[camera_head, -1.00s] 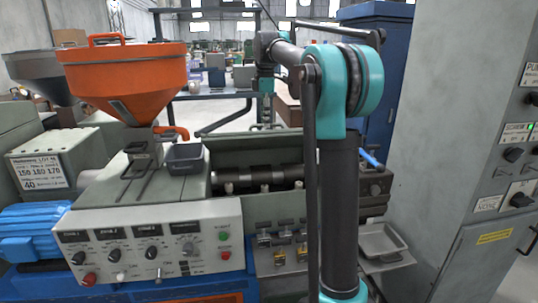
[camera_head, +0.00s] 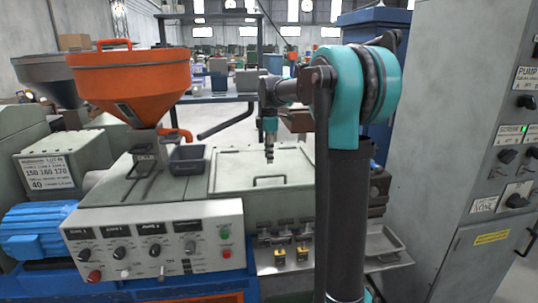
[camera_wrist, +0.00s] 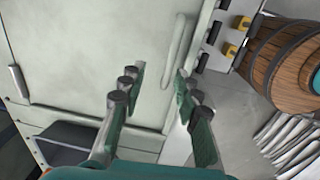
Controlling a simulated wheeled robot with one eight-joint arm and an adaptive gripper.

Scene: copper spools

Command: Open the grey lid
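The grey lid (camera_head: 235,164) lies shut over the machine's barrel section in the head view, with a thin bar handle (camera_head: 269,181) near its front edge. In the wrist view the lid (camera_wrist: 95,50) fills much of the picture, and its handle (camera_wrist: 176,52) runs beyond the fingertips, nearer the right finger. My gripper (camera_head: 269,157) points down above the lid, behind the handle in the head view. In the wrist view my gripper (camera_wrist: 160,80) has its two fingers apart with nothing held between them. The gap to the lid is hard to judge.
An orange hopper (camera_head: 131,85) and a small dark bin (camera_head: 189,157) stand left of the lid. A control panel (camera_head: 155,243) is at the front. A grey cabinet (camera_head: 465,130) stands at the right. A wooden barrel (camera_wrist: 285,62) shows in the wrist view.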

